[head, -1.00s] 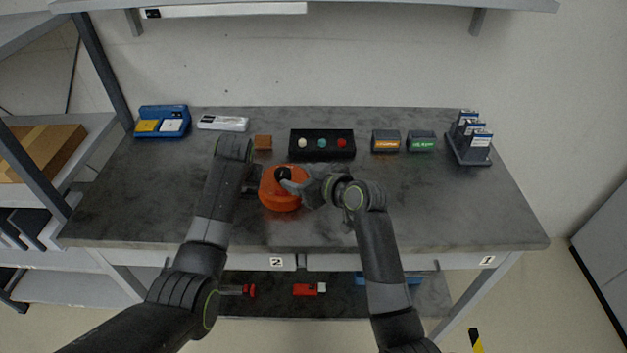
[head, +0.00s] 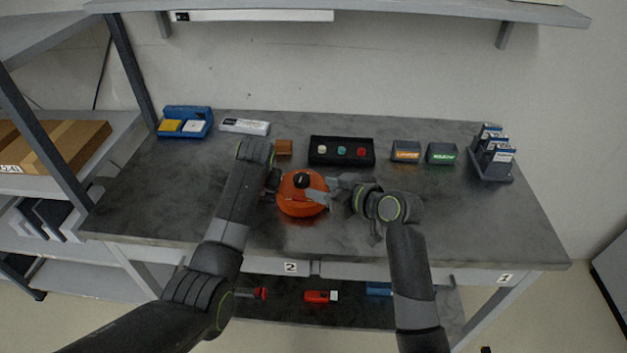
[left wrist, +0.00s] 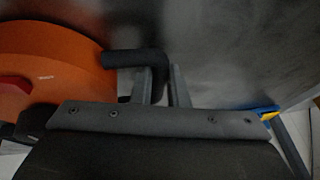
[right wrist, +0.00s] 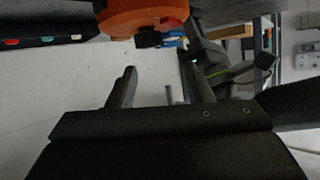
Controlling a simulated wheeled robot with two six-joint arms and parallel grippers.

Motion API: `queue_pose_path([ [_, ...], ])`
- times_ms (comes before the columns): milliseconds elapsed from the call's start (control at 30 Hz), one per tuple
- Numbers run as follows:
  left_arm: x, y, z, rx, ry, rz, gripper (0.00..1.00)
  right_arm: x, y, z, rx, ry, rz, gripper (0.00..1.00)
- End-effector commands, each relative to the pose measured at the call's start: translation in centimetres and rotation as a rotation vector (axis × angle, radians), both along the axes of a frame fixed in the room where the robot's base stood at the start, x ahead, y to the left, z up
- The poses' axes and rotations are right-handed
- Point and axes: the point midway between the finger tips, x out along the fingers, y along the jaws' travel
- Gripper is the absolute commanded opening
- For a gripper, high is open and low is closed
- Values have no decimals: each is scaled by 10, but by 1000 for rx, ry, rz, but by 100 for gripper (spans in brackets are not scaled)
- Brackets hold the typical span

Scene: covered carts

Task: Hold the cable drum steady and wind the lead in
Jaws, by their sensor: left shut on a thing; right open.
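The orange cable drum (head: 301,204) sits on the grey bench, with a black knob (head: 301,180) on top. It also shows in the left wrist view (left wrist: 55,62) and the right wrist view (right wrist: 145,18). My left gripper (head: 273,181) is at the drum's left side. In the left wrist view its fingers (left wrist: 163,84) are shut on the drum's black bent handle (left wrist: 125,58). My right gripper (head: 330,193) is open beside the drum's right side. In the right wrist view its fingers (right wrist: 157,85) are apart with no part of the drum between them. I cannot make out the lead.
Behind the drum stand a brown block (head: 284,147), a black box with coloured buttons (head: 341,162) and two small labelled boxes (head: 405,152). A blue tray (head: 200,114) is back left, a grey rack (head: 490,175) back right. The bench (head: 480,225) is clear at front right.

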Motion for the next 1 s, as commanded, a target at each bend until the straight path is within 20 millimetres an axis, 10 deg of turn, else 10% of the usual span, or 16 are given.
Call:
queue_pose_path([
  [467, 0, 0, 0, 0, 0, 0, 0, 39, 23, 7, 343, 283, 306, 46],
  [1000, 0, 0, 0, 0, 0, 0, 0, 77, -43, -3, 5, 22, 740, 46],
])
